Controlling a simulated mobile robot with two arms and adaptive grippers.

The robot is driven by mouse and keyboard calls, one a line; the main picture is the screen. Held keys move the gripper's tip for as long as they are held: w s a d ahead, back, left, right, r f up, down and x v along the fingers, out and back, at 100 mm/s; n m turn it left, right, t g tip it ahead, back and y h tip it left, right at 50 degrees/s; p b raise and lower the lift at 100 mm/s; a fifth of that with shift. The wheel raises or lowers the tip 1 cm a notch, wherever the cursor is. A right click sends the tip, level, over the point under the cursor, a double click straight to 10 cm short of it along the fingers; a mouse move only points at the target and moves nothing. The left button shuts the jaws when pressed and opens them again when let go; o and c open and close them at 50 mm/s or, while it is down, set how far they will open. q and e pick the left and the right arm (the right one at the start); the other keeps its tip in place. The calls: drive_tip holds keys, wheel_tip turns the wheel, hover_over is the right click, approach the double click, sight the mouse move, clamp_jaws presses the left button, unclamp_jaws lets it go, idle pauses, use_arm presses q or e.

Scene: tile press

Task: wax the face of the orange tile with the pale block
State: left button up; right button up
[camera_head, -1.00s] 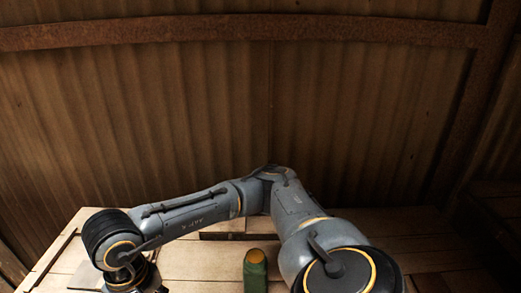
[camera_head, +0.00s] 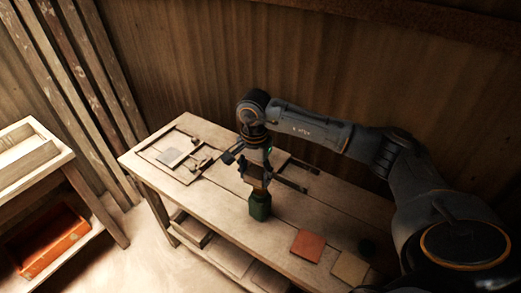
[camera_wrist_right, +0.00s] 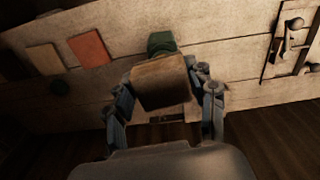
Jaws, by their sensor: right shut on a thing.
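The orange tile (camera_head: 307,245) lies flat on the workbench (camera_head: 225,215), near its front edge; it also shows in the right wrist view (camera_wrist_right: 89,49). My right gripper (camera_head: 256,174) is over the bench, left of and apart from the tile. In the right wrist view its fingers (camera_wrist_right: 163,88) are shut on a tan-brown block (camera_wrist_right: 160,82), which looks like the pale block in dim light. A green container (camera_head: 260,206) stands close to the held block; I cannot tell whether they touch. My left gripper is not in view.
A pale square tile (camera_head: 350,268) lies right of the orange tile, with a dark round thing (camera_head: 367,246) behind it. A framed fixture (camera_head: 172,156) sits at the bench's left end. A side table (camera_head: 30,150) with an orange bin (camera_head: 46,242) below stands left.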

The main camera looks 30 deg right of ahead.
sight(258, 192)
drive_tip(key=shift+w+d+r+m, duration=0.3)
drive_tip(key=shift+w+d+m, duration=0.1)
drive_tip(key=shift+d+m, duration=0.15)
drive_tip(key=shift+w+d+f, duration=0.15)
drive_tip(key=shift+d, duration=0.05)
drive_tip(key=shift+d+f, duration=0.1)
drive_tip(key=shift+f, duration=0.55)
wheel_tip(258, 192, down, 4)
drive_tip(key=shift+r+b, duration=0.2)
drive_tip(key=shift+b, duration=0.75)
drive_tip(key=shift+f, duration=0.55)
use_arm(q)
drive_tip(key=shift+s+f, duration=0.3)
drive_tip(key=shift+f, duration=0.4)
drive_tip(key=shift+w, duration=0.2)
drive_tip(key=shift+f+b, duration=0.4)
drive_tip(key=shift+b, duration=0.2)
use_arm(e)
drive_tip(key=shift+f, duration=0.45)
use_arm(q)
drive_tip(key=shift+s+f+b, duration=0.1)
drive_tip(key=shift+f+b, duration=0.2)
